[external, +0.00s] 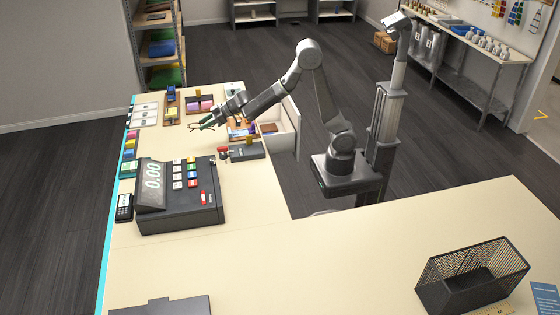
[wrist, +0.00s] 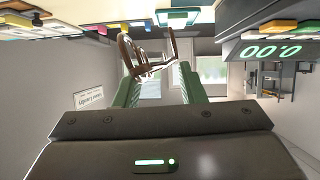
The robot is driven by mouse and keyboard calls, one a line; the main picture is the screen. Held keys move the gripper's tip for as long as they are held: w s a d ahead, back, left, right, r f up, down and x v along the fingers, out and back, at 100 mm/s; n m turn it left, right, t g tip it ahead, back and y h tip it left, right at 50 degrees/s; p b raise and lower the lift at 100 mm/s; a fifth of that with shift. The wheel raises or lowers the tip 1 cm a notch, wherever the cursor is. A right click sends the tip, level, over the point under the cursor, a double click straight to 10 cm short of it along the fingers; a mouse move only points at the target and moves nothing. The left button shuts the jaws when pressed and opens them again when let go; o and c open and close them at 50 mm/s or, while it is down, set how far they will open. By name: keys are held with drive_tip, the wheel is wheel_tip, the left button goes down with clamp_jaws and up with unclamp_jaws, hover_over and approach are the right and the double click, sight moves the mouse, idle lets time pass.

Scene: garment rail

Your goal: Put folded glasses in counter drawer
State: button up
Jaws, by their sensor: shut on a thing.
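My gripper (external: 207,122) is shut on the folded glasses (wrist: 133,50), which have brown frames and show between the green fingers (wrist: 158,80) in the wrist view. In the external view the glasses (external: 195,127) are a small dark shape at the fingertips, above the far part of the counter (external: 255,190). The white counter drawer (external: 286,143) stands open on the counter's right side, to the right of my gripper. My arm passes over the drawer and hides part of it. I cannot make out all of its inside.
A cash register (external: 180,200) with a raised display stands nearer on the counter. A card terminal (external: 124,207) is at its left. A small dark device (external: 246,151) lies near the drawer. A black mesh basket (external: 470,275) is at front right. The middle front counter is bare.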

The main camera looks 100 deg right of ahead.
drive_tip(key=p, duration=0.1)
hover_over(200, 148)
wheel_tip(200, 148, down, 2)
drive_tip(key=f, duration=0.1)
wheel_tip(200, 148, down, 10)
drive_tip(key=shift+s+a+r+b, duration=0.1)
drive_tip(key=shift+a+b, duration=0.05)
drive_tip(key=shift+b, duration=0.7)
drive_tip(key=shift+f, duration=0.25)
drive_tip(key=o, duration=1.1)
drive_tip(key=shift+r, duration=0.1)
drive_tip(key=shift+r, duration=0.1)
